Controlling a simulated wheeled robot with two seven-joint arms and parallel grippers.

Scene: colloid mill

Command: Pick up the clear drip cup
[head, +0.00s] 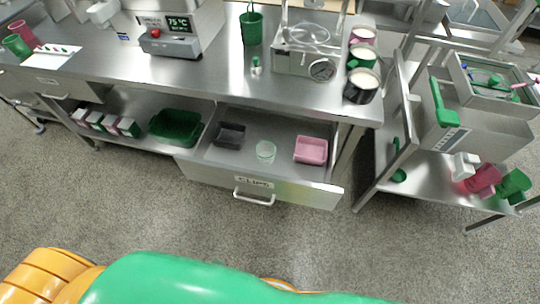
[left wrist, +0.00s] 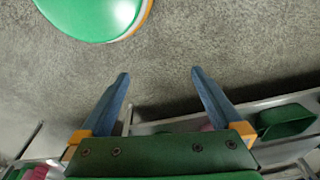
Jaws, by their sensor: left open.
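The clear drip cup (head: 266,151) stands in the open drawer marked as cups, between a dark grey tray (head: 230,135) and a pink tray (head: 311,150). It looks round and see-through with a pale green tint. My left gripper (left wrist: 158,78) shows only in the left wrist view, with its two blue fingers spread wide and nothing between them. The floor lies behind the fingers there, and the cup cannot be made out in that view. My right gripper is in neither view.
The drawer (head: 262,191) is pulled out below the steel counter (head: 210,75), which overhangs its back. A green bin (head: 176,127) sits on the shelf to its left. A steel cart (head: 440,170) stands to the right. The floor (head: 150,215) before the drawer is clear.

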